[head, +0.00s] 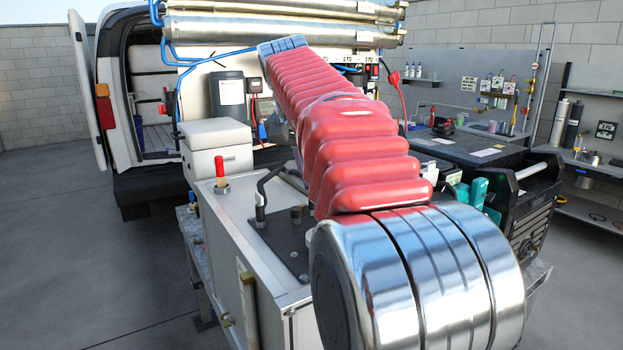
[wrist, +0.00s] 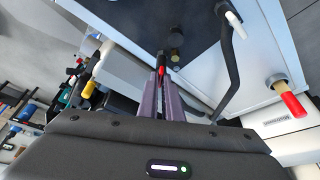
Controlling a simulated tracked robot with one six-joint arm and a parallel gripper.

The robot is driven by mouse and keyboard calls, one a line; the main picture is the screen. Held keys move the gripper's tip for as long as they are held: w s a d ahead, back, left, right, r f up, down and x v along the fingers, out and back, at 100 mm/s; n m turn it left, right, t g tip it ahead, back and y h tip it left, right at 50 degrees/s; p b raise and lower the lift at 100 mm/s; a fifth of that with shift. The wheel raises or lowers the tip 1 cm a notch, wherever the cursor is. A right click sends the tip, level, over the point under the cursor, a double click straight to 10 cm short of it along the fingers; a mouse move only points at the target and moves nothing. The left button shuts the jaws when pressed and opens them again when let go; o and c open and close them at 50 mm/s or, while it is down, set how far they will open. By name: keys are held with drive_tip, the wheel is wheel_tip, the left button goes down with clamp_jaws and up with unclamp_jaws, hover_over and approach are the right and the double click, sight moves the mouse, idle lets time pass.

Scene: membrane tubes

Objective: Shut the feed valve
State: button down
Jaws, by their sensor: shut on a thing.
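My gripper (wrist: 165,84) shows in the wrist view, its two purple-grey fingers shut on a small red handle (wrist: 161,70) with a dark end. The handle is mostly hidden between the fingers, and I cannot tell its angle or whether it is the feed valve. A red-capped valve handle on a brass stem (wrist: 293,103) stands apart at the right. In the head view a red upright handle (head: 220,170) stands on the pale cabinet (head: 238,232). My arm hides the gripper there.
A bent dark pipe (wrist: 230,62) stands close to the right of the fingers. It also shows on the dark plate in the head view (head: 262,190). A white box (head: 215,137) stands behind the cabinet. Open floor (head: 60,240) lies left.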

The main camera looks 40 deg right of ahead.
drive_tip(key=m, duration=0.2)
drive_tip(key=m+g, duration=0.1)
drive_tip(key=m, duration=0.1)
drive_tip(key=m+g, duration=0.1)
drive_tip(key=m, duration=0.1)
drive_tip(key=shift+w+a, duration=0.1)
drive_tip(key=shift+w, duration=0.15)
drive_tip(key=shift+m+g, duration=0.3)
drive_tip(key=c, duration=1.9)
unclamp_jaws()
drive_tip(key=shift+c, duration=0.2)
drive_tip(key=shift+r+h, duration=0.1)
drive_tip(key=shift+h, duration=0.2)
drive_tip(key=v, duration=0.7)
drive_tip(key=shift+r, duration=0.1)
drive_tip(key=shift+s+a, duration=0.1)
